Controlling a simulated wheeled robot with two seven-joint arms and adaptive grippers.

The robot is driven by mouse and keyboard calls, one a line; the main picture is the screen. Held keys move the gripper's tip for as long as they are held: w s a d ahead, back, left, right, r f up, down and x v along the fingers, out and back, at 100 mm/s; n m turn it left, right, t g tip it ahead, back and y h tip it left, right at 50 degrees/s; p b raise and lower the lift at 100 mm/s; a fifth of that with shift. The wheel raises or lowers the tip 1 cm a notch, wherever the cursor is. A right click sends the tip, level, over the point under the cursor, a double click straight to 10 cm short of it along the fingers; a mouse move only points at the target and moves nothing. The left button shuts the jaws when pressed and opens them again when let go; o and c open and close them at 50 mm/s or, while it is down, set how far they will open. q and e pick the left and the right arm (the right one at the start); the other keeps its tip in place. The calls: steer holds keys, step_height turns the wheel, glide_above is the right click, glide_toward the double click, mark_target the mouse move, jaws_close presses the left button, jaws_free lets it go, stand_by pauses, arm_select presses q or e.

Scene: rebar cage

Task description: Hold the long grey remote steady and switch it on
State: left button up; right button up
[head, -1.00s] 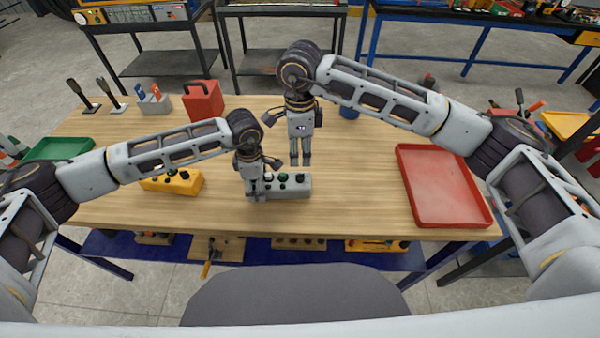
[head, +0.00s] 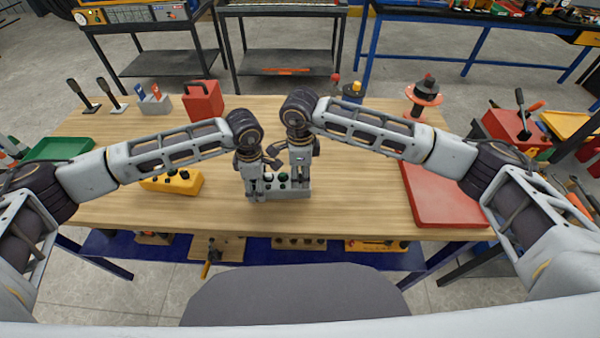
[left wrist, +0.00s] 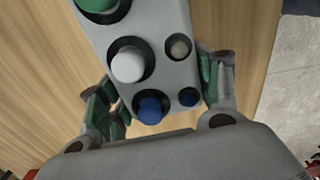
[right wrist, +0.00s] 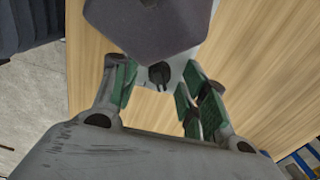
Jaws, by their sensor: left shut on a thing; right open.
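The long grey remote (head: 291,194) lies on the wooden table in front of me. My left gripper (head: 256,196) is shut on its left end. In the left wrist view the remote (left wrist: 165,75) sits between the fingers, showing green, white and blue buttons and two smaller controls. My right gripper (head: 300,172) is open over the remote's right part. In the right wrist view a small black switch (right wrist: 160,75) on the grey remote shows between the open fingers (right wrist: 155,98). I cannot tell whether the fingers touch it or which way it is set.
A yellow control box (head: 173,181) is left of the remote. A red tray (head: 448,205) is at the right, a green tray (head: 60,149) at the far left. A red box (head: 203,101) stands at the back. The table front is clear.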

jaws_close()
steer(key=shift+m, duration=0.4)
steer(key=m, duration=1)
steer(key=shift+m, duration=0.7)
stand_by(0.3)
